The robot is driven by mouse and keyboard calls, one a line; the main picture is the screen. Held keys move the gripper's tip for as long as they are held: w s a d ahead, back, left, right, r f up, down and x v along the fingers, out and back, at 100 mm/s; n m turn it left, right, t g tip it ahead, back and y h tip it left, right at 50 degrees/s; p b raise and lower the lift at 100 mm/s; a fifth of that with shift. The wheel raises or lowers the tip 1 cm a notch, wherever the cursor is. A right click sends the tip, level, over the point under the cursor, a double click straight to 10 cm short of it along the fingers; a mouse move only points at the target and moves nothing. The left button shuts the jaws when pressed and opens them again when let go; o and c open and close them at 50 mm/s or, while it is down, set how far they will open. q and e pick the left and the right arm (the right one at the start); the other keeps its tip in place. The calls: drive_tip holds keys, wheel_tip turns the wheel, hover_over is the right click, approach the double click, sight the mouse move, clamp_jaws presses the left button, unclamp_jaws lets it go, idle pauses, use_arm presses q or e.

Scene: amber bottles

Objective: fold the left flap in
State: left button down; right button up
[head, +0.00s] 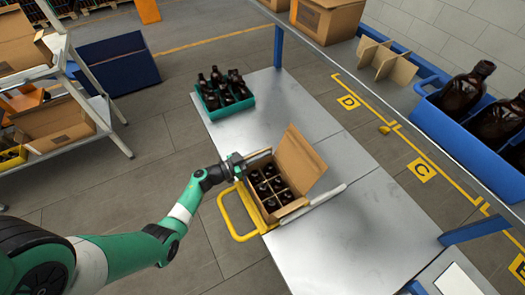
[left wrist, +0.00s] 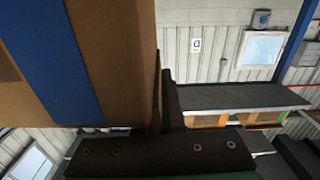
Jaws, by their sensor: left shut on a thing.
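An open cardboard box (head: 291,209) stands on the grey table, with several dark bottles (head: 265,187) in its divided inside. Its right flap (head: 299,162) stands up and leans outward. My left gripper (head: 239,164) is at the box's far left corner, shut on a cardboard edge that looks like the left flap. The left flap is mostly hidden in the head view. In the left wrist view, brown cardboard with a blue band (left wrist: 75,60) fills the upper left, its edge at the dark fingers (left wrist: 162,105). My right gripper is not in view.
A yellow frame (head: 223,218) lies along the box's left side and a pale bar (head: 328,196) on its right. A teal crate of bottles (head: 230,107) stands farther back. Bare table (head: 335,240) lies in front and right. A blue rail (head: 279,48) and shelf border the right.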

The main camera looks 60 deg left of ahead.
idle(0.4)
use_arm(q)
drive_tip(key=c, duration=1)
unclamp_jaws()
drive_tip(key=s+p, duration=0.2)
drive_tip(key=s, duration=0.9)
drive_tip(key=shift+s+p, duration=0.3)
drive_tip(key=shift+p, duration=0.1)
drive_tip(key=shift+a, duration=0.1)
